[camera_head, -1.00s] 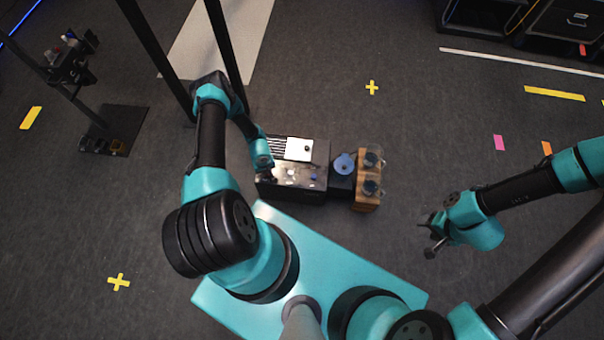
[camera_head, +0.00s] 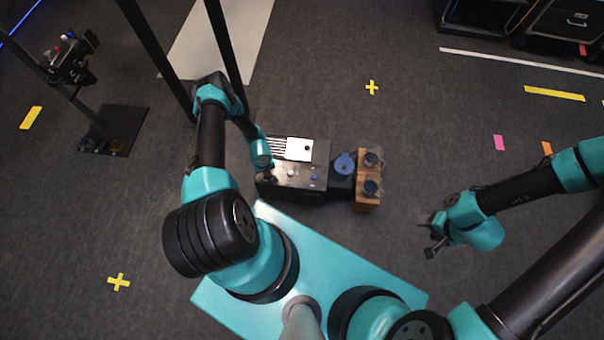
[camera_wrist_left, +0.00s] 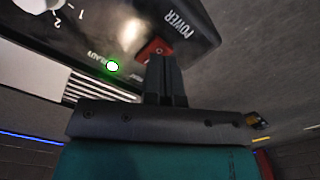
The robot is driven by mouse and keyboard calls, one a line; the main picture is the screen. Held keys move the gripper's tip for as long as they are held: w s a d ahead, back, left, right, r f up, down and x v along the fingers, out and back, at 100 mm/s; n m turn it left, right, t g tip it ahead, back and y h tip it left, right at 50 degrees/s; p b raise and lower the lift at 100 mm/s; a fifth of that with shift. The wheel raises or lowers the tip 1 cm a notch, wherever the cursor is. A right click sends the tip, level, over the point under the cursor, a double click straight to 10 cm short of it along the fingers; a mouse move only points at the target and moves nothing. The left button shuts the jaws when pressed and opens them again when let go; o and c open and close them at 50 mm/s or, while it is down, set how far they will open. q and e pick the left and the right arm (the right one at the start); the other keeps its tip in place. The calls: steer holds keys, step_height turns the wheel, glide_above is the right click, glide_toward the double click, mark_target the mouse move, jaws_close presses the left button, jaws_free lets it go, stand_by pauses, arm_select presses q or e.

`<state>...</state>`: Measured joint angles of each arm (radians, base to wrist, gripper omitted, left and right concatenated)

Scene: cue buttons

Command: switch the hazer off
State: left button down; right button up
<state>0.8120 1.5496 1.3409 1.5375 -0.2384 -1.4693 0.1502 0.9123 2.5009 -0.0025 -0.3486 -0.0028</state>
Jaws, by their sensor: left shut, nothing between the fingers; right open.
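The hazer (camera_head: 308,183) is a black box on the floor just beyond my teal base. The left wrist view shows its black panel (camera_wrist_left: 95,30) close up, upside down, with a red rocker switch (camera_wrist_left: 155,48) beside the word POWER. A green READY light (camera_wrist_left: 112,66) is lit. My left gripper (camera_head: 268,177) is at the left end of the panel. In the left wrist view its shut, empty fingertips (camera_wrist_left: 163,60) overlap the switch's edge; I cannot tell whether they touch. My right gripper (camera_head: 432,242) is open and empty, well to the right.
A white dial (camera_wrist_left: 35,5) with numbers is on the same panel. A blue round cap (camera_head: 344,164) and a wooden rack (camera_head: 367,190) with dark-topped jars stand right of the hazer. Black poles rise behind it. The floor between the rack and my right gripper is clear.

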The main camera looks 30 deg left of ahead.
arm_select(q)
steer(key=shift+f, duration=1.15)
stand_by(0.9)
steer(key=shift+r, duration=3.5)
steer(key=shift+d+r, duration=0.1)
steer(key=shift+r, duration=0.15)
steer(key=s+d+r+m+h, duration=0.1)
steer(key=d+r+m, duration=0.2)
steer(key=d+r, duration=0.4)
steer(key=s+d+r+m+h, duration=0.1)
steer(key=d+r, duration=0.6)
steer(key=r, duration=0.7)
steer(key=s+d+r+m+h, duration=0.1)
steer(key=d+r+m, duration=0.3)
steer(key=d+r, duration=0.3)
step_height(320, 180, up, 4)
steer(key=shift+f+m+t+h, duration=0.15)
steer(key=shift+m+t+h, duration=0.15)
steer(key=shift+t+h, duration=0.1)
